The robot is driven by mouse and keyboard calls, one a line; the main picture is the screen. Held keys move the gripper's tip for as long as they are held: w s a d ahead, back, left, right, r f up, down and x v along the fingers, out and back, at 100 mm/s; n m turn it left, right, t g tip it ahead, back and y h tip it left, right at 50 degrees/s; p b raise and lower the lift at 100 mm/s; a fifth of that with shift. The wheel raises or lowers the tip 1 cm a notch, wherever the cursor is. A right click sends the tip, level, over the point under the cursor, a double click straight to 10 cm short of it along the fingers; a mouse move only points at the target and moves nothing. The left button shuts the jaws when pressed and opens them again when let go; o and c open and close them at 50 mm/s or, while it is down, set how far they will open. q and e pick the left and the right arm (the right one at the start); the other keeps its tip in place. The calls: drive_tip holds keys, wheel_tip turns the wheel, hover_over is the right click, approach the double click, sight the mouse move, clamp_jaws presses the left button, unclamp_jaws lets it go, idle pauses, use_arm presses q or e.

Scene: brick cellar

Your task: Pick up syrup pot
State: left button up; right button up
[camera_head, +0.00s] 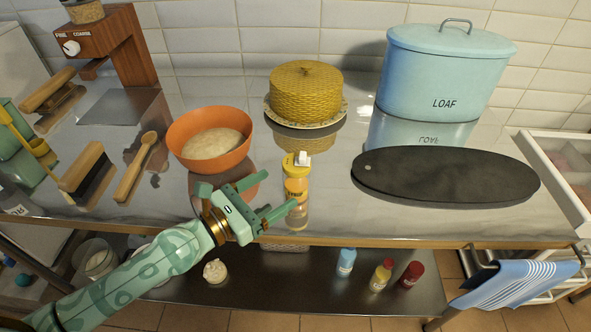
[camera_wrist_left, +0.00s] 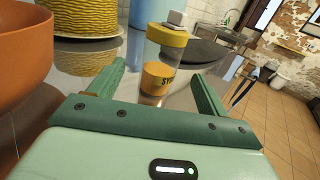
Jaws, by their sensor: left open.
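My left gripper (camera_head: 278,191) is open and empty, just left of the pot in the head view. Its two green fingers (camera_wrist_left: 159,73) also show in the wrist view. I cannot tell whether a finger touches the pot. My right gripper is out of view.
An orange bowl of dough (camera_head: 240,148) stands close behind my left gripper. A yellow woven cake cover (camera_head: 306,92) is further back. A blue loaf bin (camera_head: 438,75) and a dark oval board (camera_head: 445,174) are at right. Brushes and a wooden spoon (camera_head: 136,168) lie left.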

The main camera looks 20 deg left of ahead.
sight(285, 185)
use_arm(q)
drive_tip(key=x, duration=0.3)
drive_tip(key=shift+w+d+f, duration=0.1)
drive_tip(key=shift+w+d, duration=0.1)
drive_tip(key=x, duration=0.5)
drive_tip(key=shift+d+p, duration=0.1)
drive_tip(key=shift+p, duration=0.2)
drive_tip(key=c, duration=1.1)
